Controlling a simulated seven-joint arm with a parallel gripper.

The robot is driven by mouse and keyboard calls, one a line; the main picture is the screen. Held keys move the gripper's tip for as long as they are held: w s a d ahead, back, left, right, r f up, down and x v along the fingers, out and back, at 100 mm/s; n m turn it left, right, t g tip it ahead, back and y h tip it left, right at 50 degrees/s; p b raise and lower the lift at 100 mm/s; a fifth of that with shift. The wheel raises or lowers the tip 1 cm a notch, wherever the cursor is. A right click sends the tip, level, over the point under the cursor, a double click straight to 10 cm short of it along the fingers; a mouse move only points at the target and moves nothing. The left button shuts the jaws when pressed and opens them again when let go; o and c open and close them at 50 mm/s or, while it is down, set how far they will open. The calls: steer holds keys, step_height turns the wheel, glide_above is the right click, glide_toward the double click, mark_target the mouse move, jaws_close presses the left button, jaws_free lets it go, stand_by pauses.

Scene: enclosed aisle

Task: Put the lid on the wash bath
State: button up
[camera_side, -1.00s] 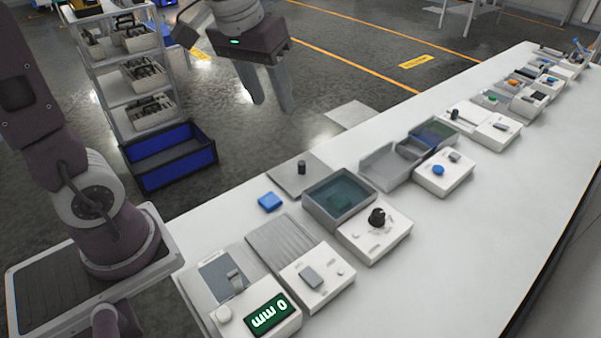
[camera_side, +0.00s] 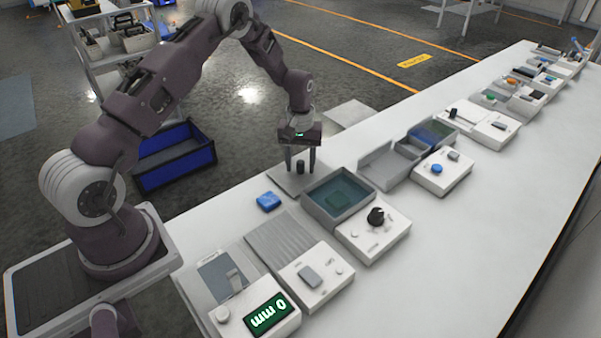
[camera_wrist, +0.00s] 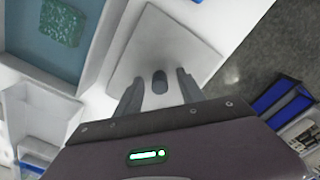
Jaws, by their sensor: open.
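The lid (camera_side: 284,178) is a flat grey plate with a dark upright knob (camera_side: 301,167), lying on the bench beside the bath. In the wrist view the lid (camera_wrist: 188,48) lies flat with its knob (camera_wrist: 159,82) between my fingertips. My gripper (camera_side: 301,168) is open and points down, its fingers on either side of the knob with gaps showing; it also shows in the wrist view (camera_wrist: 159,88). The wash bath (camera_side: 369,206) is an open grey tub with teal liquid and a green piece inside. Its rim (camera_wrist: 98,50) shows at upper left in the wrist view.
A small blue block (camera_side: 269,201) lies left of the bath. A control box with a black dial (camera_side: 376,216) adjoins the bath's front. A grey tray (camera_side: 378,167) stands behind it to the right. A blue crate (camera_side: 178,160) is on the floor beyond the bench.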

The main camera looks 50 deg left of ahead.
jaws_close()
stand_by(0.3)
steer(key=shift+r, duration=0.4)
steer(key=r, duration=0.9)
steer(key=shift+s+d, duration=0.2)
steer(key=shift+d, duration=0.05)
steer(key=s+d+r+m, duration=0.4)
steer(key=s+d+m, duration=0.5)
steer(key=s+d, duration=0.15)
steer(key=n, duration=0.9)
glide_above(301, 162)
step_height(301, 162, down, 4)
steer(key=shift+a+r, duration=0.1)
